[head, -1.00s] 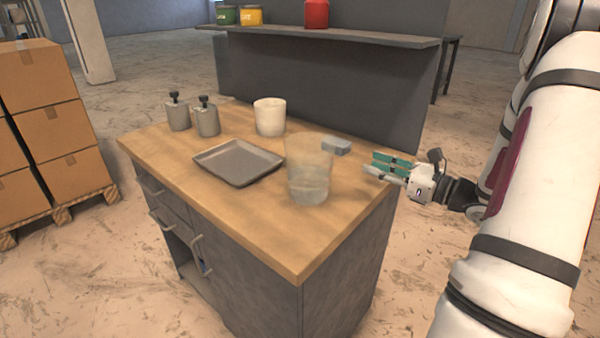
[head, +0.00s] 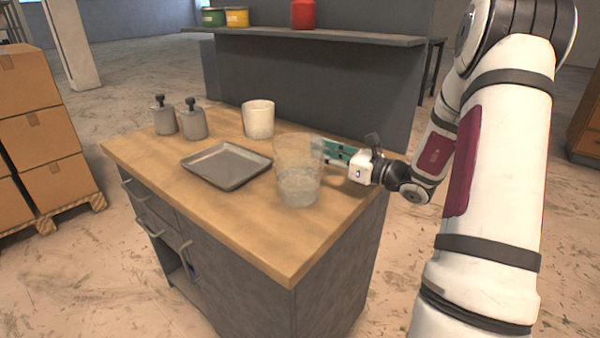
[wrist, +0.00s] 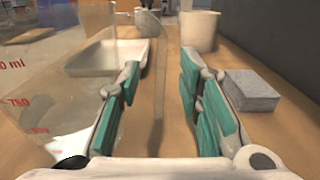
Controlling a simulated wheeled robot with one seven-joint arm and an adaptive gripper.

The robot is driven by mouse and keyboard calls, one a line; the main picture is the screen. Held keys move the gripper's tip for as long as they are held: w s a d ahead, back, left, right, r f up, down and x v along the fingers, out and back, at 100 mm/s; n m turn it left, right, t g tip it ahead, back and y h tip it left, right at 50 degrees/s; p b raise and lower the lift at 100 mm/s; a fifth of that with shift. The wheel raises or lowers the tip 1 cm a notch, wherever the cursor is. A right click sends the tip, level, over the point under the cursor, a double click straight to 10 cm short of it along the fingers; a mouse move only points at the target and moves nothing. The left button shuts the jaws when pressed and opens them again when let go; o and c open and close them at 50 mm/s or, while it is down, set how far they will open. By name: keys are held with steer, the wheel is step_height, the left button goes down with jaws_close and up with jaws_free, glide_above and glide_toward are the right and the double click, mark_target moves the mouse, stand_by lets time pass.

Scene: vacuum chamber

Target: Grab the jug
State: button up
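The jug (head: 298,180) is a clear vessel with some clear liquid in its lower part, upright near the front right of the wooden counter. In the wrist view the jug (wrist: 50,100) fills the left side, with red volume marks on its wall. My gripper (head: 332,153) is at the jug's right side, low over the counter. In the wrist view my gripper (wrist: 160,105) has its green-padded fingers apart. The left finger overlaps the jug's clear wall. A faint clear curved edge shows between the fingers; I cannot tell whether it is a handle.
A grey tray (head: 226,176) lies left of the jug. A white cup (head: 258,119) stands behind, and two grey canisters (head: 180,122) stand at the back left. A grey block (wrist: 250,90) lies right of my right finger. The front counter area is clear.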

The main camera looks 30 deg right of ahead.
steer(key=shift+x, duration=0.9)
jaws_close()
steer(key=shift+r, duration=0.2)
